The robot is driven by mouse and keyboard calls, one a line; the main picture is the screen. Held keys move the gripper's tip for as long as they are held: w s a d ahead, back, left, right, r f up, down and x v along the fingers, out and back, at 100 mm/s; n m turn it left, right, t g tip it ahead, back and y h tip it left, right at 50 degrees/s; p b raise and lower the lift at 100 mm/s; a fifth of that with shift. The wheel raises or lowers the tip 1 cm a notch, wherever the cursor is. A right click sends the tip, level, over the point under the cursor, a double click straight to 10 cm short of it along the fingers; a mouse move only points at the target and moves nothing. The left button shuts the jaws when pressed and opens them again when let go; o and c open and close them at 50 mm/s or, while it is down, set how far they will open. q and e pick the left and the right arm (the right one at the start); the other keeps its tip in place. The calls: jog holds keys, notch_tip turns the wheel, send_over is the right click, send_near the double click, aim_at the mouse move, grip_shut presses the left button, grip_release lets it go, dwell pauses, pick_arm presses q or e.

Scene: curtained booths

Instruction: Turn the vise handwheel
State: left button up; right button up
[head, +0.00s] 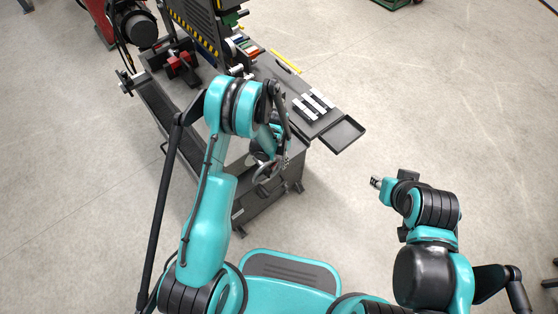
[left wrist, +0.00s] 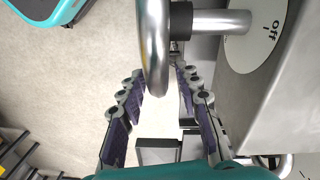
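The vise handwheel is a chrome ring (head: 264,174) on the near end of the grey machine in the head view, partly hidden by my left arm. In the left wrist view its thick rim (left wrist: 153,50) and shaft (left wrist: 220,22) stand out beside a pale dial marked "off" (left wrist: 257,32). My left gripper (left wrist: 160,75) is open, its two fingers apart. The rim's lower end appears in the gap between them, close to the left finger; I cannot tell whether they touch. My right gripper (head: 376,183) is off to the right over bare floor, too small to read.
The machine's grey top carries light metal bars (head: 314,104), and a black tray (head: 343,134) juts out at its right. A yellow strip (head: 286,61) lies farther back. A red-and-black vise-like part (head: 181,62) sits at the left. Floor to the right is clear.

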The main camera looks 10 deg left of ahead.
aim_at(271, 175)
pick_arm(q)
grip_shut()
jog(key=shift+w+d+f+g+y, duration=0.1)
jog(key=shift+w+f+g+y, duration=0.05)
jog(key=shift+f+g+y, duration=0.4)
jog(key=shift+w+d+f+g+y, duration=0.1)
jog(key=shift+f+g+y, duration=0.25)
jog(key=shift+g, duration=0.3)
jog(key=shift+s+a+f+g+y, duration=0.1)
jog(key=shift+a+f+g+y, duration=0.05)
jog(key=shift+f+g+y, duration=0.65)
jog(key=shift+r, duration=0.15)
jog(key=shift+o, duration=1.5)
grip_release()
